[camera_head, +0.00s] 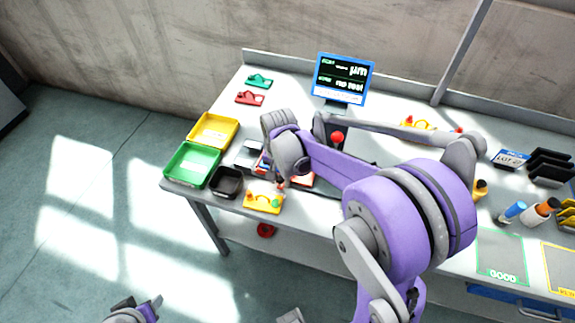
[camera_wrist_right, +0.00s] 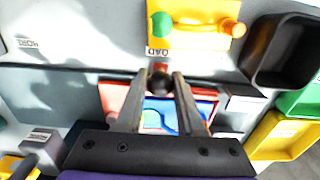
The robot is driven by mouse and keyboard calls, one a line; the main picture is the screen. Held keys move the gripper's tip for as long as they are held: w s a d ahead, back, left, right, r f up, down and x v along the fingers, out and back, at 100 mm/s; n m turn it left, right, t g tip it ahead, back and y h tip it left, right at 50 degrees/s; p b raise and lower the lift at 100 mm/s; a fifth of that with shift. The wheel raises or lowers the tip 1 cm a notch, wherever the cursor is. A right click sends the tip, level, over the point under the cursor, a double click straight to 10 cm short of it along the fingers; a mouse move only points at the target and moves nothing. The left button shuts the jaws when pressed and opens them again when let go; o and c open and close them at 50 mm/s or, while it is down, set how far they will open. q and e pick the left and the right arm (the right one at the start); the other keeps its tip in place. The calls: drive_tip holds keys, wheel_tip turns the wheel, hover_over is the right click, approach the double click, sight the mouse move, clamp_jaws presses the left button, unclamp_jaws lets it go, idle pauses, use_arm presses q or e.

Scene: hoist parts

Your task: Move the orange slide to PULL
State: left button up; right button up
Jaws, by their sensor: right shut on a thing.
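My right gripper (camera_wrist_right: 160,88) is closed on a small dark round knob (camera_wrist_right: 160,80) above a red-edged panel with blue and green shapes (camera_wrist_right: 150,122). In the head view the right gripper (camera_head: 277,180) is low over the table's front left, partly hidden by its own arm. I cannot make out an orange slide or a PULL mark. A yellow hoist part (camera_wrist_right: 195,22) with a green disc and an orange peg lies just beyond the fingertips; it also shows in the head view (camera_head: 262,204). My left gripper (camera_head: 138,308) is at the bottom left, away from the table.
A green bin (camera_head: 191,165), a yellow bin (camera_head: 213,131) and a black box (camera_head: 226,182) stand at the table's left. A screen (camera_head: 342,80) stands at the back. Green and red parts lie at the back left. Bottles and black racks stand at the right.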

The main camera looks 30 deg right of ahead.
drive_tip(key=w+a, duration=0.5)
drive_tip(key=shift+w, duration=0.35)
use_arm(q)
drive_tip(key=shift+f, duration=0.1)
use_arm(e)
drive_tip(key=shift+d, duration=0.1)
drive_tip(key=o, duration=0.9)
drive_tip(key=shift+o, duration=0.2)
use_arm(q)
wheel_tip(320, 180, up, 6)
drive_tip(key=w+p, duration=0.2)
drive_tip(key=p, duration=0.2)
drive_tip(key=shift+t, duration=0.3)
use_arm(e)
wheel_tip(320, 180, up, 9)
